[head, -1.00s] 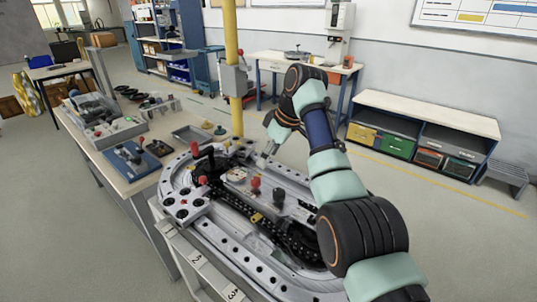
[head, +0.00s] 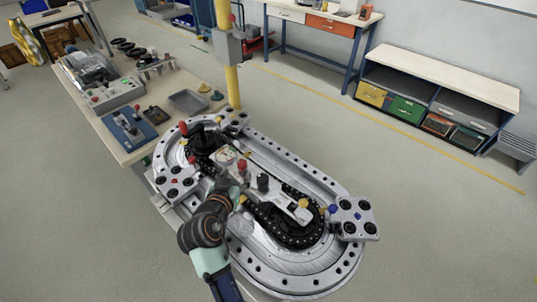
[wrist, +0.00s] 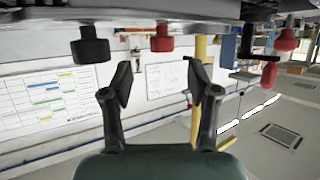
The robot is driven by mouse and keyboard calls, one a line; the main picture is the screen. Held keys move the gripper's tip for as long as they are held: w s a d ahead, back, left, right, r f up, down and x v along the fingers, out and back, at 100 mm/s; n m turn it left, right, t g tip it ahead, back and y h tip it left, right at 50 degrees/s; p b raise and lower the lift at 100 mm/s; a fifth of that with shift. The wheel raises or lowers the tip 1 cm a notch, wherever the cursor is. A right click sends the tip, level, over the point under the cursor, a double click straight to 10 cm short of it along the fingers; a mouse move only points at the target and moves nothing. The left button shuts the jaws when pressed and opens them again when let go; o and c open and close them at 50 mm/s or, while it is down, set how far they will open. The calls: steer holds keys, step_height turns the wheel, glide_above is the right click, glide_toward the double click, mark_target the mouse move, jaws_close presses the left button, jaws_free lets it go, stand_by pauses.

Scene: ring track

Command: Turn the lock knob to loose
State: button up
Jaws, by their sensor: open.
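The ring track (head: 300,270) carries several knobs on its middle plate, and I cannot tell which is the lock knob. A red knob (head: 242,165) and a black knob (head: 263,182) stand close together there. In the wrist view, which is upside down, the black knob (wrist: 90,46) and a red knob (wrist: 162,38) hang from the top edge. My gripper (head: 238,186) is low over the near side of the plate, beside these knobs. Its two fingers (wrist: 161,88) are spread in the wrist view, with nothing between them. In the head view my wrist hides part of the track.
A red-topped lever (head: 183,128) stands at the track's far left end. Yellow (head: 303,203) and blue (head: 333,209) knobs sit at the right. A bench (head: 125,158) with tools and a tray (head: 188,101) adjoins on the left.

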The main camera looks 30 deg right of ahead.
mark_target(240, 167)
steer(key=shift+w+f, duration=0.15)
steer(key=shift+w, duration=0.2)
steer(key=b+x, duration=0.2)
steer(key=x, duration=0.5)
steer(key=shift+w+d, duration=0.1)
steer(key=shift+d, duration=0.05)
steer(key=shift+c, duration=0.3)
